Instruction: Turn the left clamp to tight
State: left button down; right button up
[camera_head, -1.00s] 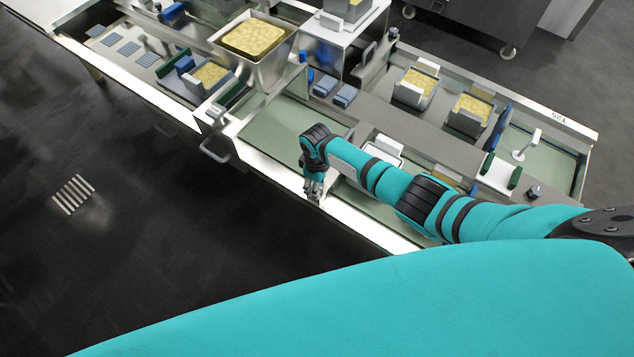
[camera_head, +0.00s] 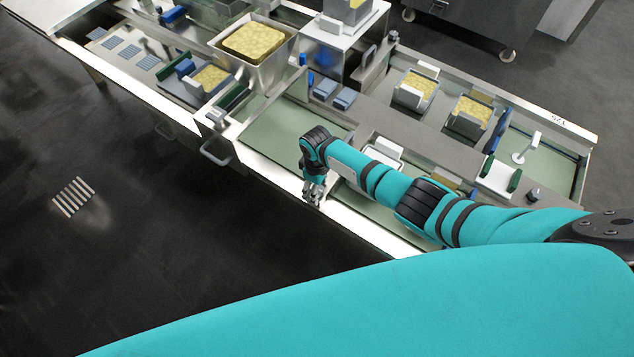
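The task's left clamp cannot be made out for certain. A small metal fitting (camera_head: 216,115) stands on the bench's near edge at left, above a looped metal handle (camera_head: 215,157). A dark-topped knob (camera_head: 533,194) stands at the far right of the bench. Which of these is a clamp, and how tight, cannot be told. My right gripper (camera_head: 314,194) points down over the bench's bright near edge, right of the handle and apart from it. Its fingers are too small to tell open from shut. My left gripper is not in view.
A metal hopper with a yellow cheese block (camera_head: 254,41) stands at upper left. More cheese blocks in holders (camera_head: 416,90) stand on the right part of the bench. The pale green bed (camera_head: 285,125) left of my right gripper is clear. Dark open floor (camera_head: 120,250) lies in front.

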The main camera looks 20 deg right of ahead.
notch_tip(320, 180, up, 12)
dwell(0.5)
dwell(0.3)
